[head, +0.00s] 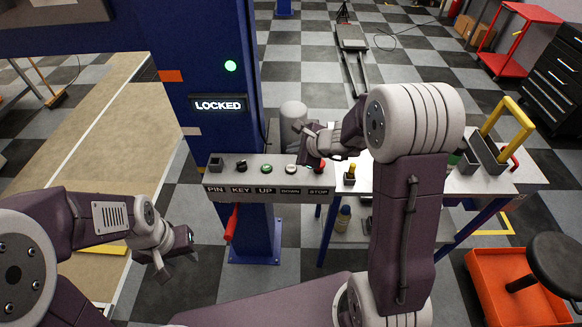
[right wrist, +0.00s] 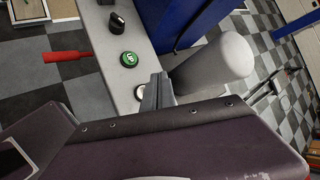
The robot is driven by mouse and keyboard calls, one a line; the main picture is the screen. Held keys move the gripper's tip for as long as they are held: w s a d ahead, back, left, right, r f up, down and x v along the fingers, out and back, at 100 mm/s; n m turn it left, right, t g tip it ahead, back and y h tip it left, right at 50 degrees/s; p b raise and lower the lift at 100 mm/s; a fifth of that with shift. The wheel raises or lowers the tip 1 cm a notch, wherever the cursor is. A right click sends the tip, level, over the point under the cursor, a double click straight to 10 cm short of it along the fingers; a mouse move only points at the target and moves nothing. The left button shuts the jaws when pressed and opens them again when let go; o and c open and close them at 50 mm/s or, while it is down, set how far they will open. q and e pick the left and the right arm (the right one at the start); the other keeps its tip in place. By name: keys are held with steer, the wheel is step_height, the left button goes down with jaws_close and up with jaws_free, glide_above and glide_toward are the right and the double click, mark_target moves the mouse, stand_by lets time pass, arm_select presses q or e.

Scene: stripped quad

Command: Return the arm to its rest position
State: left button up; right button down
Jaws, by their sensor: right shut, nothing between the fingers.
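My right arm (head: 408,220) reaches forward and bends left, with its gripper (head: 309,139) above the control panel (head: 262,169). In the right wrist view the right gripper (right wrist: 157,92) is shut and empty, its tips close to the white button (right wrist: 140,92); whether they touch it I cannot tell. The white button also shows in the head view (head: 291,168). The green UP button (head: 266,169) is to its left, and the red STOP button (head: 319,166) to its right, partly covered by the gripper. My left gripper (head: 172,268) hangs low at the left, away from the panel; its opening is unclear.
A blue post (head: 205,90) bears a lit LOCKED sign (head: 217,105) and a green lamp (head: 230,66). A white cylinder (head: 293,115) stands behind the panel, close to the right gripper. A bench (head: 480,180) with a yellow-handled holder (head: 490,150), an orange tray (head: 492,295) and a stool (head: 556,262) are right.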

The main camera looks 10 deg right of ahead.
stand_by(0.3)
steer(key=s+a+f+n+g+b, duration=0.1)
steer(key=s+a+n+g, duration=0.4)
steer(key=s+n, duration=0.75)
steer(key=s+d+f+n+g+h, duration=0.2)
steer(key=s+d+f+n+h, duration=0.1)
steer(key=s+d+n, duration=0.4)
steer(key=s+f+n, duration=0.1)
steer(key=s+n, duration=0.1)
steer(key=s, duration=0.2)
steer(key=shift+f+h, duration=0.3)
stand_by(1.0)
